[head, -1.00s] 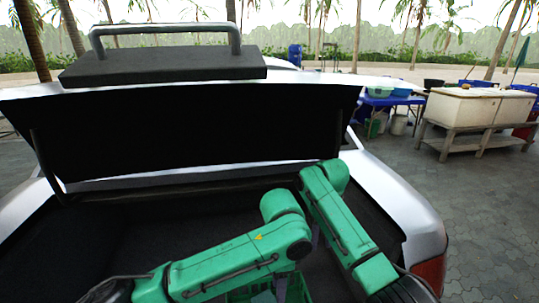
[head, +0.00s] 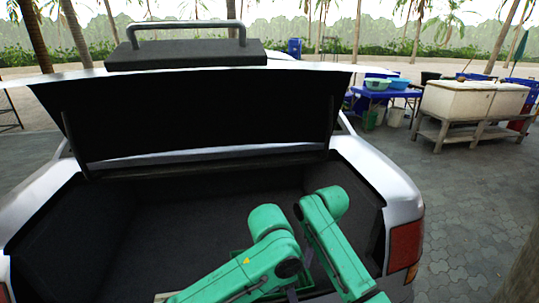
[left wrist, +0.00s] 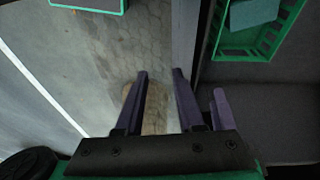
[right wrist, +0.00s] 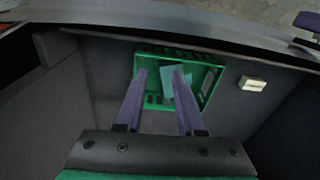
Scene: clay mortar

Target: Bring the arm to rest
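My right gripper (right wrist: 158,72) is open and empty. Its two purple fingers stand apart in front of a green crate (right wrist: 212,90) in the right wrist view. A teal block (right wrist: 168,82) lies in the crate, partly hidden by a finger. My left gripper (left wrist: 158,73) is open and empty, over the trunk's edge and the paving. The crate (left wrist: 268,50) and block (left wrist: 250,12) also show at upper right there. In the head view both green arms fold over the trunk, the crate (head: 240,262) is mostly hidden and the fingertips are hard to make out.
The car's trunk (head: 170,225) is open, its lid (head: 200,115) raised behind my arms. A small white box (right wrist: 253,83) lies beside the crate. A white counter (head: 470,100) and a blue table (head: 385,92) stand at the back right. Paving (head: 460,200) right of the car is clear.

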